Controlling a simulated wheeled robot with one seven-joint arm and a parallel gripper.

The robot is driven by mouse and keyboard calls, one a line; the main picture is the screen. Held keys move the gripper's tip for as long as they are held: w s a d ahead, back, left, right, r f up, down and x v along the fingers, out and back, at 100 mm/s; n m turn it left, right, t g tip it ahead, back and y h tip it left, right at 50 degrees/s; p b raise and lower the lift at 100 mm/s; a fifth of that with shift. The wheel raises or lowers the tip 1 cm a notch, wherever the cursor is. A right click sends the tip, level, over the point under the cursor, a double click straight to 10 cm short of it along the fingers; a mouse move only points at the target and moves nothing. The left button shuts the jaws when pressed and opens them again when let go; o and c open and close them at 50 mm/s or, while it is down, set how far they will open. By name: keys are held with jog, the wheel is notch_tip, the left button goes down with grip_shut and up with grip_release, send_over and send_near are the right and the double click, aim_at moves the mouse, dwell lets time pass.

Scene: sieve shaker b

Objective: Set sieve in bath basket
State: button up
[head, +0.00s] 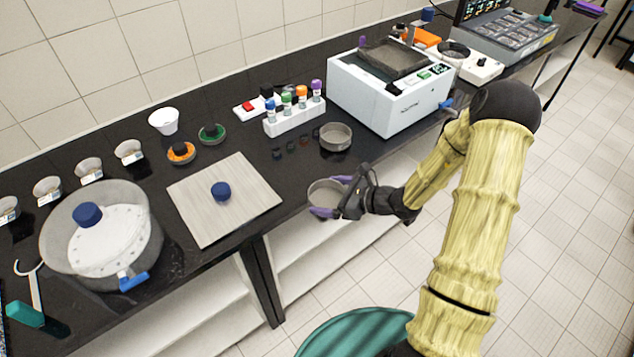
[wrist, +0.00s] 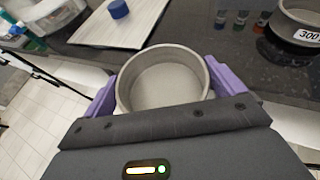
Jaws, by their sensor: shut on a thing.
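My gripper (head: 327,196) has purple fingers and is shut on a round grey metal sieve (wrist: 163,83), one finger on each side of its rim. The sieve is about level and empty. In the head view it hangs at or just beyond the front edge of the black bench. The bath appears to be the white box-shaped machine (head: 373,100) at the back right of the sieve, with a small display on its front. A dark grey rectangular piece (head: 393,57) sits on its top; I cannot tell if this is the basket or a lid.
A second sieve (head: 335,137), labelled 300 in the wrist view, stands on the bench near the white machine. Behind it is a white rack (head: 295,118) of coloured bottles. A pale board (head: 222,208) with a blue knob and a large round pot (head: 65,235) are to the left.

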jog(key=s+d+f+m+t, duration=0.1)
jog(key=s+d+f, duration=0.3)
jog(key=d+f, duration=0.4)
jog(key=shift+s+h, duration=0.3)
jog(key=shift+s, duration=0.05)
jog(key=shift+w+f, duration=0.1)
jog(key=shift+w, duration=0.05)
